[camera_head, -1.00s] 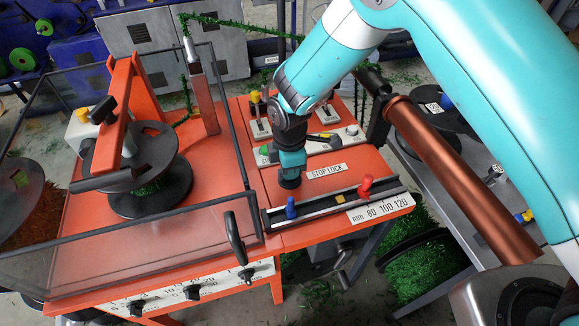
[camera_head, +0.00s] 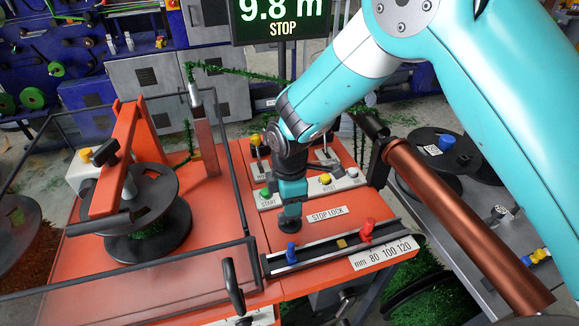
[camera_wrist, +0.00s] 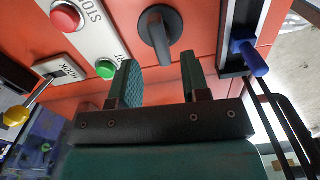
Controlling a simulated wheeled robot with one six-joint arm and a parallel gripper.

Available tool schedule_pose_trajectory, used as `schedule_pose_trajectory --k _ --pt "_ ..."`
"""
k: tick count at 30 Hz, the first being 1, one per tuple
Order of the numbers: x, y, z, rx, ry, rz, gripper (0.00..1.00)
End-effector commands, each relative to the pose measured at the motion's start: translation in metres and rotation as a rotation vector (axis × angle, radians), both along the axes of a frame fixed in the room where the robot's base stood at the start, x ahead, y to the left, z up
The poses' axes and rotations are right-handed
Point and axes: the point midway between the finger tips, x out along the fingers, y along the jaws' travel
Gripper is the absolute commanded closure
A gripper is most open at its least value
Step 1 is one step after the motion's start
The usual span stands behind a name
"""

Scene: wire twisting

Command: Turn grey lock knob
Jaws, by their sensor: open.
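The grey lock knob (camera_wrist: 160,35) is a dark grey round knob with a bar handle, set on the orange panel. In the wrist view it lies just beyond my fingertips, with its bar reaching toward the gap between them. My gripper (camera_wrist: 158,78) is open, one finger on each side of that gap, and holds nothing. In the head view my gripper (camera_head: 292,203) points down right above the knob (camera_head: 290,225), beside the STOP LOCK label (camera_head: 327,214). I cannot tell whether the fingers touch the knob.
A green START button (camera_wrist: 106,68) and a red STOP button (camera_wrist: 66,15) sit close by. A rail with a blue stop (camera_head: 291,253) and a red stop (camera_head: 366,229) runs in front. A framed guard surrounds the spool (camera_head: 150,205) at left. The display (camera_head: 282,22) reads 9.8 m STOP.

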Motion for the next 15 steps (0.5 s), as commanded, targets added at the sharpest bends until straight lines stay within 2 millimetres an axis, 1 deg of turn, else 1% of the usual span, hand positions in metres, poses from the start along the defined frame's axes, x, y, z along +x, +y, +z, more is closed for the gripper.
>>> schedule_pose_trajectory --k 1,3,9,12,15 --pt "0.001 0.001 0.014 0.003 -0.004 0.0 0.57" --pt "0.001 0.001 0.032 0.004 -0.005 0.0 0.57" --pt "0.0 0.001 0.082 0.004 -0.004 0.0 0.57" --pt "0.0 0.001 0.103 0.003 -0.003 0.001 0.57" --pt "0.0 0.001 0.118 0.003 -0.003 0.001 0.57"
